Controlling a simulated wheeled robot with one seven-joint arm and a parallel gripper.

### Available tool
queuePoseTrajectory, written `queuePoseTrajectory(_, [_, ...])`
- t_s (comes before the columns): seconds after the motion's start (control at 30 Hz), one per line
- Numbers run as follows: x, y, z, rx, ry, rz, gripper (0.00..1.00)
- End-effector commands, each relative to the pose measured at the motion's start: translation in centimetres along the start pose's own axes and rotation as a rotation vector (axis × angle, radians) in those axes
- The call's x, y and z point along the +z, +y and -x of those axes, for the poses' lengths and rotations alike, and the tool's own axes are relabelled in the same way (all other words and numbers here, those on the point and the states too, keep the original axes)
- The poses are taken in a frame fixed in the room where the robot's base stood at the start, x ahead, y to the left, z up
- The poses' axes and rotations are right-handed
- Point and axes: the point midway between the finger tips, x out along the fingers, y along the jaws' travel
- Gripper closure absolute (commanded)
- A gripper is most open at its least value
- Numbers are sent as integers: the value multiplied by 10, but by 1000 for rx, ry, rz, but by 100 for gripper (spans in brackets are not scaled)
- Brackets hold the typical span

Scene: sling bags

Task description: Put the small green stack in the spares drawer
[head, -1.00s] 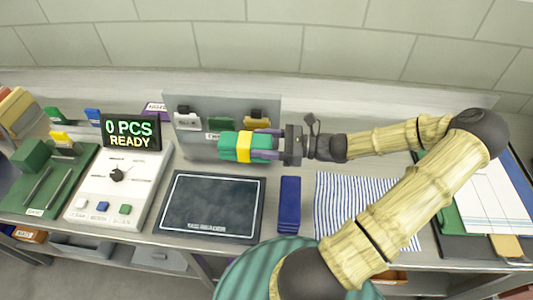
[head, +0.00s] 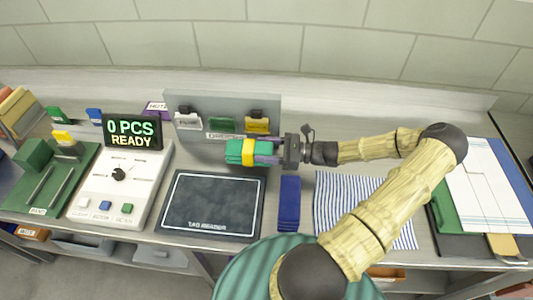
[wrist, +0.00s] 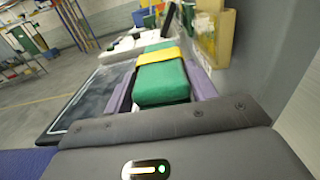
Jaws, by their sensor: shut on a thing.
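The small green stack (head: 234,151) with a yellow band is held in my gripper (head: 263,152), in front of the grey upright panel. In the wrist view the green stack (wrist: 162,82) lies between the two purple fingers, its yellow band across it. My gripper is shut on it, above the bench behind the tag reader. Drawers show under the bench's front edge, one at the lower left (head: 160,257); I cannot read which is the spares drawer.
The dark tag reader (head: 212,205) lies in front, with a blue stack (head: 289,203) and a striped cloth (head: 335,205) to its right. A white counter box (head: 121,185) with a display reading "0 PCS READY" (head: 131,132) stands left. The panel (head: 205,104) holds several clipped tags.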

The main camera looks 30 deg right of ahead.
Motion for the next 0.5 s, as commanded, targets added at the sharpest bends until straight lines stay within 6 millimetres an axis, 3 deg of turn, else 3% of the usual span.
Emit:
queuePoseTrajectory(0.23, [-28, 0, 0, 0, -3, -4, 75])
queuePoseTrajectory(0.5, [-34, -8, 0, 0, 0, 0, 75])
